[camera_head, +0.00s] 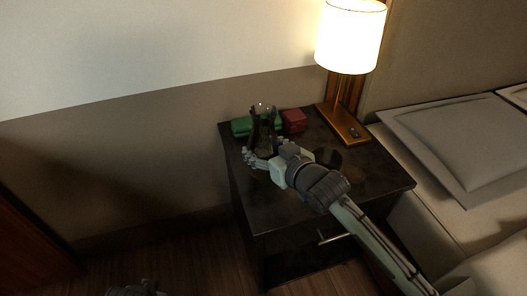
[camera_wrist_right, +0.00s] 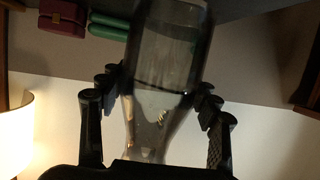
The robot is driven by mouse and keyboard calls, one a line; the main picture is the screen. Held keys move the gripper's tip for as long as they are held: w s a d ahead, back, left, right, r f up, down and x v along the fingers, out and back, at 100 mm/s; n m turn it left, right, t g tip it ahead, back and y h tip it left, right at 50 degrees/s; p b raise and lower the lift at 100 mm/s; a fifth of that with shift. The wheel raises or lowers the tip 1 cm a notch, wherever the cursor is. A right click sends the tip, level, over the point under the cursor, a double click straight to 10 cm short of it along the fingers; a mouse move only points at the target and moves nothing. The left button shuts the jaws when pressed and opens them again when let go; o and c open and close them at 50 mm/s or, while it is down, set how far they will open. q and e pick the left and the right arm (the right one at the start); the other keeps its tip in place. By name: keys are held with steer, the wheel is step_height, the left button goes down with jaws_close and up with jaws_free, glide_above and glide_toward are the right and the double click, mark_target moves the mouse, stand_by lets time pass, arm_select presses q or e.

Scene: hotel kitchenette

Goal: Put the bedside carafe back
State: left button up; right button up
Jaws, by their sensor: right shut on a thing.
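The bedside carafe (camera_head: 264,128) is clear, dark-looking glass and stands about upright over the far left part of the dark nightstand (camera_head: 285,213). My right gripper (camera_head: 263,153) is shut around it low on its body. In the right wrist view the carafe (camera_wrist_right: 166,75) fills the space between the two dark fingers (camera_wrist_right: 160,95). I cannot tell whether its base touches the nightstand top. Only a small part of my left gripper (camera_head: 137,290) shows at the bottom edge; its fingers cannot be made out.
A green object (camera_head: 242,126) and a red box (camera_head: 294,121) lie just behind the carafe. A lit lamp (camera_head: 349,38) stands at the back right. A dark round item (camera_head: 328,157) and a brownish disc (camera_head: 353,174) lie beside my right arm. The bed (camera_head: 460,150) is at right.

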steer(key=shift+f, duration=0.4)
arm_select(q)
steer(key=shift+a+r, duration=0.1)
steer(key=shift+r, duration=0.25)
arm_select(e)
steer(key=shift+f, duration=0.1)
steer(key=shift+f, duration=0.1)
arm_select(q)
steer(key=shift+f, duration=0.1)
arm_select(e)
steer(key=o, duration=1.8)
steer(key=shift+f, duration=0.15)
steer(key=shift+o, duration=0.2)
